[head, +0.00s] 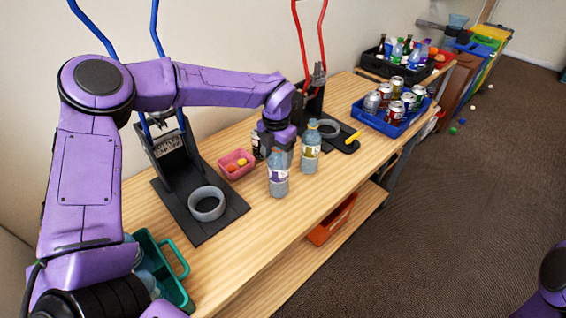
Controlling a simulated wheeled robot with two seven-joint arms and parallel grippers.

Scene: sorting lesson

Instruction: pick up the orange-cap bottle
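Two clear plastic bottles with labels stand upright on the wooden table: a nearer one (278,178) and one just right of it (311,152). A small dark can or bottle (257,146) is partly hidden behind my gripper. My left gripper (277,146) points down at the top of the nearer bottle, touching or just behind it; I cannot tell which. Its fingers are too small and dark to read. My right gripper is out of view.
A black can crusher (205,225) with a grey ring stands left; another with red handles (335,130) stands behind the bottles. A pink box (236,172) holds orange and yellow bits. A green basket (172,285) is at front left. A blue crate (372,122) of cans sits right.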

